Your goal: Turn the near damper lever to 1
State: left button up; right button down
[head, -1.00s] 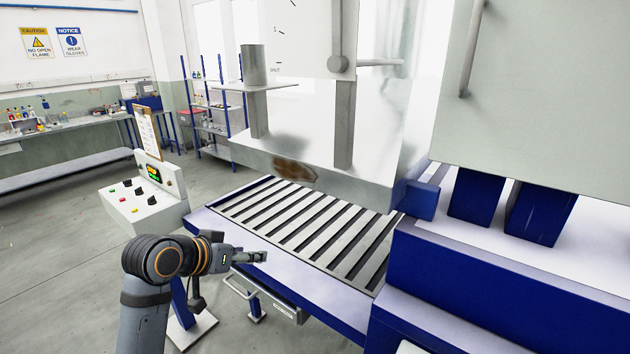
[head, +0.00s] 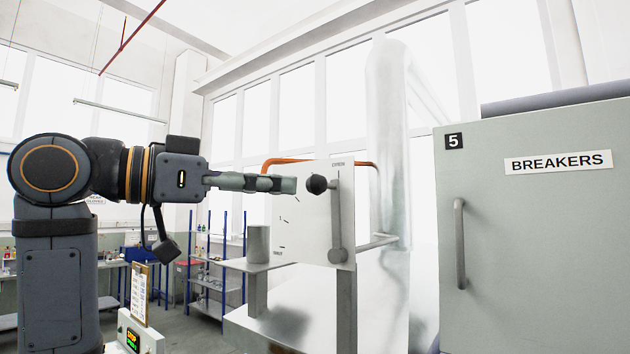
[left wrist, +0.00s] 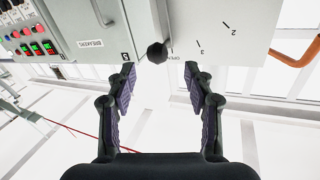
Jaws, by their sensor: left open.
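The damper lever (head: 337,215) stands upright on a white dial plate (head: 300,222). Its black knob (head: 317,184) is at the top, close to the OPEN label, and its pivot is at the lower right of the plate. The plate carries tick marks, with SHUT low on its left. My left gripper (head: 286,185) is level with the knob, just left of it. In the left wrist view the left gripper (left wrist: 160,72) is open and empty, with the knob (left wrist: 157,53) centred just beyond the fingertips. Marks 2 and 3 show on the plate there. My right gripper is not in view.
A grey BREAKERS cabinet (head: 540,230) with a handle stands to the right. An orange pipe (head: 285,161) runs behind the plate, and a silver duct (head: 386,140) rises behind it. A small shelf with a grey cylinder (head: 258,244) is left of the plate.

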aim_at(309, 181)
pick_arm(q)
jog(key=p+x, duration=0.1)
jog(key=x, duration=0.1)
jog(key=p+x, duration=0.1)
jog(key=x, duration=0.4)
jog(key=shift+s+d+r+p, duration=0.2)
jog(key=shift+r+p, duration=0.15)
jog(key=shift+p, duration=0.05)
jog(key=shift+w+d+f, duration=0.15)
jog(key=shift+w+d, duration=0.2)
jog(key=shift+w, duration=0.05)
jog(key=shift+f, duration=0.1)
jog(key=shift+a, duration=0.1)
jog(key=shift+c, duration=0.2)
grip_shut()
